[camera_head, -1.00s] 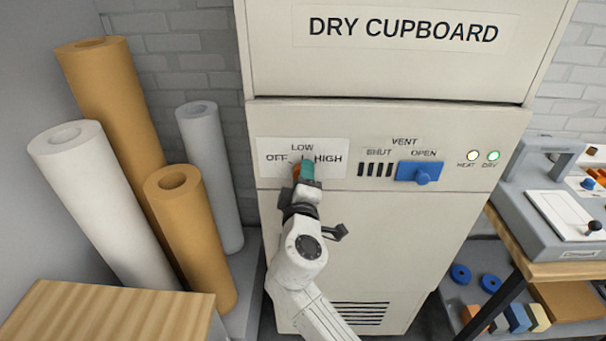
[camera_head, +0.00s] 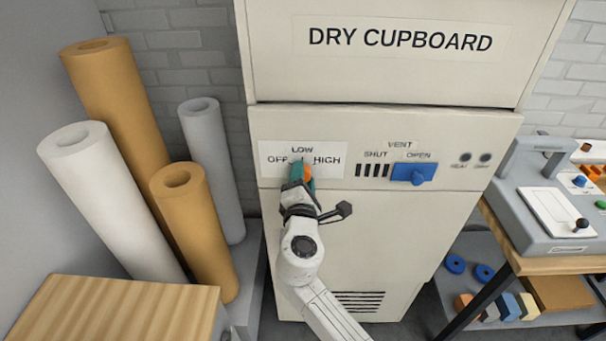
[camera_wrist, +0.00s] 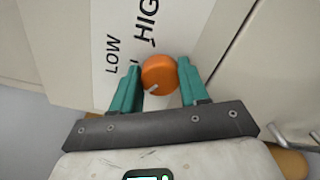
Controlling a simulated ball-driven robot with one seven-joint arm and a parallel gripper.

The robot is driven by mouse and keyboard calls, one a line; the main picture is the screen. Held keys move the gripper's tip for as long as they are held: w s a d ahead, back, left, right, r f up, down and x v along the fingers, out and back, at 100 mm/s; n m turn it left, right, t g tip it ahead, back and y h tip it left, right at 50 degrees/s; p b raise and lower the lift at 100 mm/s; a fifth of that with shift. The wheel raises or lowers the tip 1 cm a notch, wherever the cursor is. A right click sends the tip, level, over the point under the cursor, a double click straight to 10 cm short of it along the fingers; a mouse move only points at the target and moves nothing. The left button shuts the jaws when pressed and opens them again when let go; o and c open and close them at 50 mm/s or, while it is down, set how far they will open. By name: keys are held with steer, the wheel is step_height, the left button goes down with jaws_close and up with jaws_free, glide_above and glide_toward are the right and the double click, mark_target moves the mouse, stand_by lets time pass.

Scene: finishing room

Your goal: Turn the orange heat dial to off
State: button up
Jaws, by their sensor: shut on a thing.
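The orange heat dial (camera_head: 306,172) is on the front panel of the dry cupboard (camera_head: 400,225), under a white label reading OFF, LOW and HIGH. My gripper (camera_head: 301,170) is at the dial, with its green fingers on either side of it. In the wrist view, my gripper (camera_wrist: 158,68) is shut on the orange dial (camera_wrist: 158,75). The dial's white pointer mark faces down and slightly left in that view, away from HIGH and toward the label's OFF side. The OFF word is hidden in the wrist view. The HEAT and DRY lamps (camera_head: 465,158) are dark.
A blue vent slider (camera_head: 413,174) sits under OPEN, right of the dial. Paper rolls (camera_head: 195,235) stand at left behind a wooden surface (camera_head: 115,312). A bench with a grey machine (camera_head: 540,205) is at right.

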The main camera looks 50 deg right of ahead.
steer(key=shift+f+n, duration=0.1)
steer(key=shift+n, duration=0.3)
steer(key=o, duration=1.1)
steer(key=shift+c, duration=0.2)
steer(key=b+v, duration=0.2)
steer(key=v, duration=0.8)
steer(key=shift+s+a, duration=0.25)
steer(key=shift+a, duration=0.1)
